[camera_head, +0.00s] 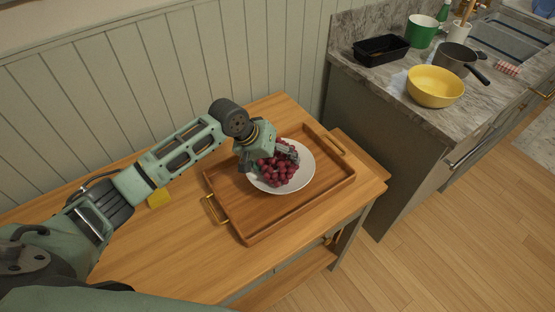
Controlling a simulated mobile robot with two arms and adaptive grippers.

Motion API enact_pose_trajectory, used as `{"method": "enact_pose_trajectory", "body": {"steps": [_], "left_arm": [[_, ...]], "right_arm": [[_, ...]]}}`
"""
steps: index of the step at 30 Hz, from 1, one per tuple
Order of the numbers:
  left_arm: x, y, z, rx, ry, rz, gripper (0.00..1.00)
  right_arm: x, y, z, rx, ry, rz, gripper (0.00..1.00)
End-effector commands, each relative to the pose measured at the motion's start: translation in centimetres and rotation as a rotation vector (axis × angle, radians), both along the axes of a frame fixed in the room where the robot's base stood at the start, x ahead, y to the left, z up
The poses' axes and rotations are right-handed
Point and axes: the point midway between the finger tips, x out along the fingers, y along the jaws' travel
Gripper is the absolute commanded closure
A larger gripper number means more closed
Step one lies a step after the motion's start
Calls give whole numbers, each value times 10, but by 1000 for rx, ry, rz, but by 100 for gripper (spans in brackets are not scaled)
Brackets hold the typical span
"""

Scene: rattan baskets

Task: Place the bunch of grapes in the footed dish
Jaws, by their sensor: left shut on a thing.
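The bunch of red grapes (277,171) is at a round white dish (303,178), over its middle. The dish stands in a wooden tray (246,232) on the wooden table. Whether the dish has a foot is hidden from this angle. My left gripper (284,157) reaches in from the left and is shut on the grapes at the upper side of the bunch. I cannot tell whether the grapes touch the dish. My right gripper is not in view.
The tray has brass handles (216,209) at its ends. A yellow block (158,198) lies on the table under my left arm. A stone counter to the right holds a yellow bowl (435,87), a saucepan (455,58), a black pan (382,48) and a green pot (421,31).

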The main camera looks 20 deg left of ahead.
Motion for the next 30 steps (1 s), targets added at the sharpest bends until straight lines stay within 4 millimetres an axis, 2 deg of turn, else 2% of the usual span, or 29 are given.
{"method": "enact_pose_trajectory", "body": {"steps": [14, 15, 18, 30], "left_arm": [[-5, 1, -20, 7, 18, 1, 71], [-6, 2, -22, 8, 23, 0, 24], [-7, 2, -22, 8, 24, 0, 18], [-5, 1, -14, 6, 16, 0, 18]], "right_arm": [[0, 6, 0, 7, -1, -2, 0], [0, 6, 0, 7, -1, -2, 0], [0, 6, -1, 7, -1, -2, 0], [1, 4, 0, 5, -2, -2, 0]]}}
